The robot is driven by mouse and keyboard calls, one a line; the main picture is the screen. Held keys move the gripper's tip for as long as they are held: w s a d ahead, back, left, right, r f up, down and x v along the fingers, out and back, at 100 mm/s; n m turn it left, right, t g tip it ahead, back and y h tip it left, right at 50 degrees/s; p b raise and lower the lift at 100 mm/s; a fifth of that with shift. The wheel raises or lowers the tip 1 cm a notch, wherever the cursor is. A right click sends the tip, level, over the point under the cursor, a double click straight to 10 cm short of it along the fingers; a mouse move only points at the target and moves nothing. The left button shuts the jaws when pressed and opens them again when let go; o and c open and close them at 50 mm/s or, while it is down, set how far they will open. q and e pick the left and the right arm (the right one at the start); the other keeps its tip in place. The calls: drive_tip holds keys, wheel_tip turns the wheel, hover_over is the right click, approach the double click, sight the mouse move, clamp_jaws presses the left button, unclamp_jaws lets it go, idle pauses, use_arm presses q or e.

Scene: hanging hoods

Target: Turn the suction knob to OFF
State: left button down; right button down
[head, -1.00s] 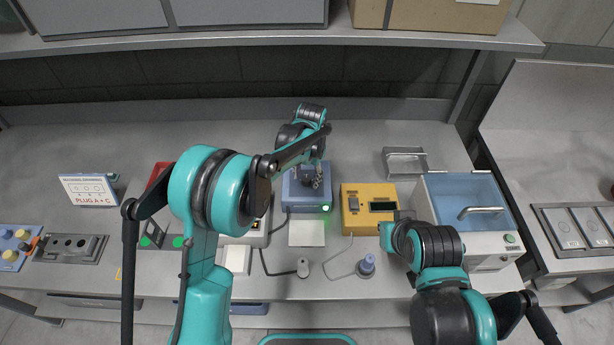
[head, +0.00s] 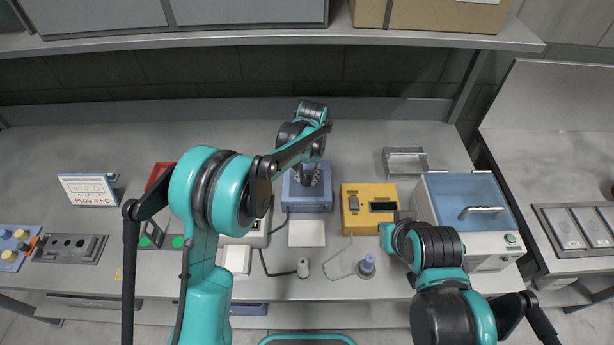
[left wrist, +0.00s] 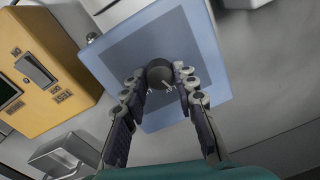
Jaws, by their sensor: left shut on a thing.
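The suction knob (left wrist: 158,70) is a dark round knob on top of the blue box (head: 307,203). In the left wrist view my left gripper (left wrist: 162,80) has its two fingers on either side of the knob, shut on it. In the head view my left gripper (head: 312,178) comes down over the box, and the fingers and wrist hide most of the knob. The knob's printed labels cannot be read. No green light shows on the box front. The end of my right arm is over the right part of the bench; its fingers cannot be made out.
A yellow box (head: 355,222) with a switch stands just right of the blue box. A blue-lidded white unit (head: 470,240) stands farther right. A white plate (head: 307,233) lies in front. A sign reading PLUG A+C (head: 90,190) stands at the left.

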sight(309, 177)
use_arm(q)
drive_tip(key=n, duration=0.4)
drive_tip(key=shift+n, duration=2.2)
drive_tip(key=c, duration=1.2)
unclamp_jaws()
drive_tip(key=r, duration=1.2)
drive_tip(key=shift+w+d, duration=0.2)
drive_tip(key=shift+d, duration=0.05)
